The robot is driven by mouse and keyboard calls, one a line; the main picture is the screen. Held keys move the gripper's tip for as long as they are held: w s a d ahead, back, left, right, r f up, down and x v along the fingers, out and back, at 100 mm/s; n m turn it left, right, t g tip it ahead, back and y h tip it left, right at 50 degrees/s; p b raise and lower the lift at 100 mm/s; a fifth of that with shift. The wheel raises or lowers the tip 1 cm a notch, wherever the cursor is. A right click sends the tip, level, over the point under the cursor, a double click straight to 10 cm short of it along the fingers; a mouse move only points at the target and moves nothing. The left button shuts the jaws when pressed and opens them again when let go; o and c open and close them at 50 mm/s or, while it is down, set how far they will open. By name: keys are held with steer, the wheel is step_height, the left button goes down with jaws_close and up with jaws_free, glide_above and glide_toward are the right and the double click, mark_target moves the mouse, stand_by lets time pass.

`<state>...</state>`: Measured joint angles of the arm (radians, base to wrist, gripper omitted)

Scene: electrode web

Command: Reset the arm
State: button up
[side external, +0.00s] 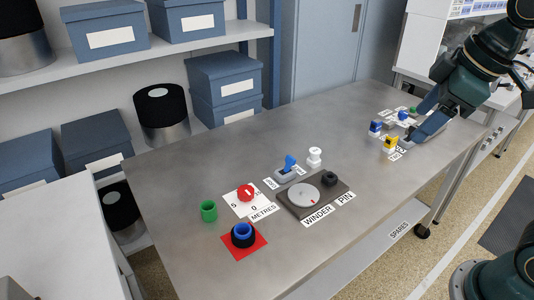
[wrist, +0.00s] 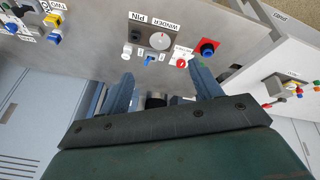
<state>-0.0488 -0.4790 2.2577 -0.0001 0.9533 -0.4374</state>
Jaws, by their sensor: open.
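My gripper (side external: 420,122) is at the right end of the steel table, over or near a cluster of small blue, yellow and green parts; its exact height above them is hard to tell. In the wrist view my gripper (wrist: 162,73) has its two blue fingers spread wide, with nothing held between them. The winder (side external: 318,194), a dark plate with a grey disc and a black ring-like part, lies at the table's middle front. It also shows in the wrist view (wrist: 160,38), beyond the fingers. A blue-handled switch (side external: 289,165) is beside it.
On the steel table (side external: 225,150) are a red knob (side external: 246,193) on a METRES label, a green cup (side external: 208,211), a black-and-blue ring (side external: 243,235) on a red square and a white peg (side external: 314,157). A yellow block (side external: 389,143) sits near my gripper. The table's back middle is clear.

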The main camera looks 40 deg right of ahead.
steer(key=s+d+f+m+t, duration=0.1)
steer(key=s+f+m, duration=0.2)
steer(key=s+m, duration=0.2)
steer(key=shift+s+f+m, duration=0.25)
steer(key=shift+s+m, duration=0.05)
steer(key=shift+s, duration=0.7)
